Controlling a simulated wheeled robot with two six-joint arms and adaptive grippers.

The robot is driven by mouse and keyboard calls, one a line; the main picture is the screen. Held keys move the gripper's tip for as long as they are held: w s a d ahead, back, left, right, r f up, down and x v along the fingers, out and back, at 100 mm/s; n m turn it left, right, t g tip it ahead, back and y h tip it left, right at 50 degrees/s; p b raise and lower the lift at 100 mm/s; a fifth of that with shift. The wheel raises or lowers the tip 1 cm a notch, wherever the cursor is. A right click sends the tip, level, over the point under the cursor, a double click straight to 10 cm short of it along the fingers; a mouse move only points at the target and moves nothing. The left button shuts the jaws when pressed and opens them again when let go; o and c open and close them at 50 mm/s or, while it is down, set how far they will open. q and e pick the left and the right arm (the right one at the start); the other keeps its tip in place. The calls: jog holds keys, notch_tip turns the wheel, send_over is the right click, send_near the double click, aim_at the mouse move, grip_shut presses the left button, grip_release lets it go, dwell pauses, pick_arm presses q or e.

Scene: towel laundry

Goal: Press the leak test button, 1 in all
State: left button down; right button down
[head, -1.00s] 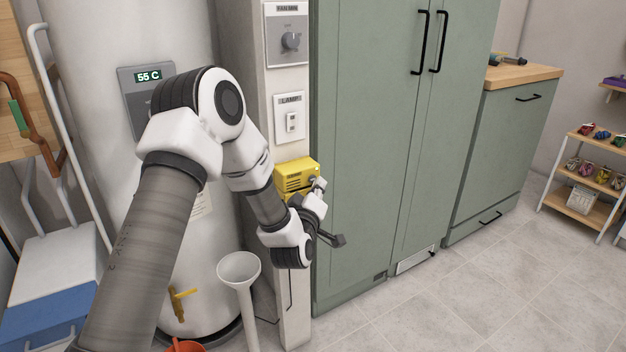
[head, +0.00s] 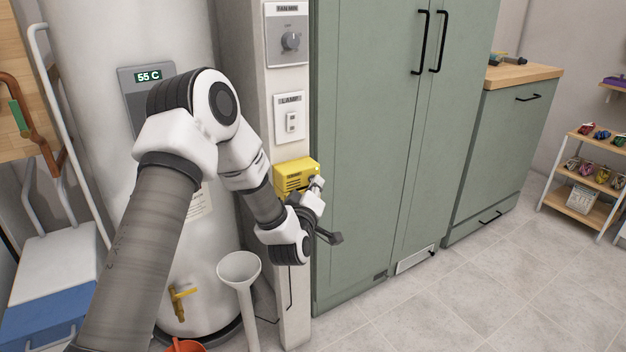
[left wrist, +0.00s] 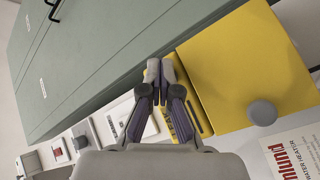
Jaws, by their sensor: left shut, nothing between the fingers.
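A yellow box (head: 294,174) is mounted low on the white wall post, below the lamp switch, in the head view. My left gripper (head: 317,185) is at its lower right side, with its fingers shut and empty. In the left wrist view the yellow box (left wrist: 232,70) fills the upper right, and a round grey button (left wrist: 262,112) stands out from its broad face. The shut fingertips (left wrist: 160,70) are left of that face in the picture, apart from the button. I cannot tell whether they touch the box. My right gripper is not in view.
A lamp switch (head: 291,121) and a fan dial (head: 290,41) are above the box. A green cabinet (head: 370,150) stands close on the right. A white water heater (head: 215,280) and a white funnel (head: 238,268) are left of the post.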

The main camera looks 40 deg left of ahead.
pick_arm(q)
jog(key=shift+d, duration=0.1)
dwell(0.3)
jog(key=shift+s+d, duration=0.25)
jog(key=shift+d, duration=0.35)
jog(key=shift+d, duration=0.1)
jog(key=d, duration=0.1)
jog(key=s+d+b, duration=0.1)
jog(key=d, duration=0.1)
jog(key=s+d+b, duration=0.1)
jog(key=shift+d, duration=0.25)
dwell(0.6)
